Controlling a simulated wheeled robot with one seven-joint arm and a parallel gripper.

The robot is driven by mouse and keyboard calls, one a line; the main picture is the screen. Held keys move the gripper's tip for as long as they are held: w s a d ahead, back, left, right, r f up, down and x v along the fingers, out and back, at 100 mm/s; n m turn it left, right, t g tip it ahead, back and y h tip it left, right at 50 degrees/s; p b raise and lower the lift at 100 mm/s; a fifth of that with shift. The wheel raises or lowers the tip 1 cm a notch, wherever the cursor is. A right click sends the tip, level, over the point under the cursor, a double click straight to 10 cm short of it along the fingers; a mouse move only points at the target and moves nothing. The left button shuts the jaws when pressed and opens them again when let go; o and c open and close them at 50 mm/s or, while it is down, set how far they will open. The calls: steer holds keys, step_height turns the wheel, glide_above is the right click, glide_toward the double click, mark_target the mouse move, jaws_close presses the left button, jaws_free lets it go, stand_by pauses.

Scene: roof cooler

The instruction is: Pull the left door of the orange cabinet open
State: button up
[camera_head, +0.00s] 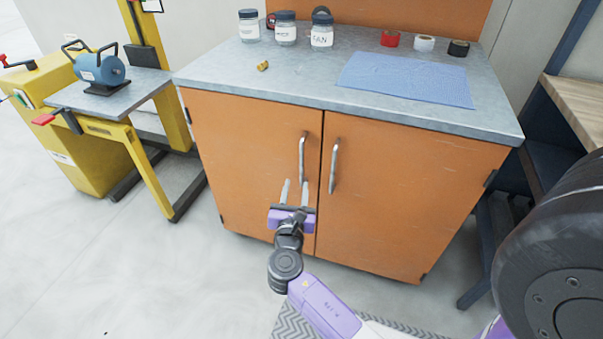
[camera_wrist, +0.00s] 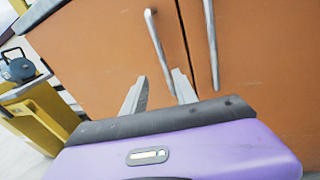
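The orange cabinet's left door (camera_head: 245,155) is shut, flush beside the right door (camera_head: 400,190). The left door's upright metal handle (camera_head: 302,157) is near the middle seam, and it also shows in the wrist view (camera_wrist: 156,45). The right door's handle (camera_head: 334,165) is just across the seam; it shows in the wrist view too (camera_wrist: 211,45). My gripper (camera_head: 295,186) is in front of the left door, by the lower end of its handle. In the wrist view my gripper (camera_wrist: 158,92) has its two fingers spread apart with nothing between them. The handle appears beyond the fingertips, apart from them.
The grey cabinet top (camera_head: 330,88) holds several jars, tape rolls and a blue cloth (camera_head: 405,80). A yellow stand with a grey shelf (camera_head: 110,92) is at the left. A wooden-topped bench (camera_head: 580,105) is at the right. Floor before the left door is open.

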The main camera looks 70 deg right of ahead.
mark_target(301, 165)
steer(key=shift+g+h, duration=0.3)
steer(key=shift+h, duration=0.2)
steer(key=x, duration=0.2)
steer(key=b+x, duration=0.1)
steer(key=x, duration=0.2)
steer(key=r+x, duration=0.1)
steer(key=x, duration=0.2)
steer(key=shift+s, duration=0.25)
steer(key=shift+w+d+n, duration=0.25)
steer(key=shift+d+n, duration=0.05)
steer(key=shift+d, duration=0.5)
steer(key=shift+c, duration=0.2)
jaws_close()
